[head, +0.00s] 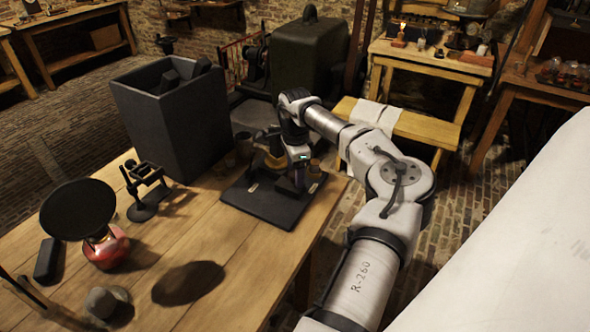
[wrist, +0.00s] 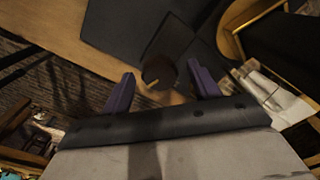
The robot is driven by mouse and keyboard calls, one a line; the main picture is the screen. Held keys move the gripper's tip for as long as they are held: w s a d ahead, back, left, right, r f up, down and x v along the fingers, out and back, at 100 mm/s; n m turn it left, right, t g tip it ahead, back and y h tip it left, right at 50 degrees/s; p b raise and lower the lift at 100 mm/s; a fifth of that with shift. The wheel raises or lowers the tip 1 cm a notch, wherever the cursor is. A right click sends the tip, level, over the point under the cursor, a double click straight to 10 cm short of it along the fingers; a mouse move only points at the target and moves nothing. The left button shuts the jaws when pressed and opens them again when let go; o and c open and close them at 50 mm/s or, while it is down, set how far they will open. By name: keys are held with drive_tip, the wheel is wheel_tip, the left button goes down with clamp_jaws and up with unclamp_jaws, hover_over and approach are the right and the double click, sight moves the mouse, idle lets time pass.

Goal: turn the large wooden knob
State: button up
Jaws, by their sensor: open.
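A round brown knob (wrist: 158,72) with a pale mark on its face shows in the wrist view, beside the dark base board (wrist: 125,25). I take it for the large wooden knob. My gripper (wrist: 160,69) is open, with one purple finger on each side of the knob. A gap shows between the knob and each finger, and I cannot tell how deep the fingers reach. In the head view my gripper (head: 297,153) is over the dark board (head: 262,207) on the table. I cannot clearly make out the knob there, among my gripper and the instrument parts.
A tall dark open box (head: 175,125) stands left of the board on the wooden table (head: 235,262). A small black stand (head: 148,190) and a red-based burner with a black disc (head: 107,248) are further left. A yellow ring (wrist: 232,45) is close to the right finger.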

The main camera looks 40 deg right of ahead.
wheel_tip(320, 180, up, 14)
drive_tip(key=b, duration=0.3)
drive_tip(key=shift+f, duration=0.2)
idle(0.5)
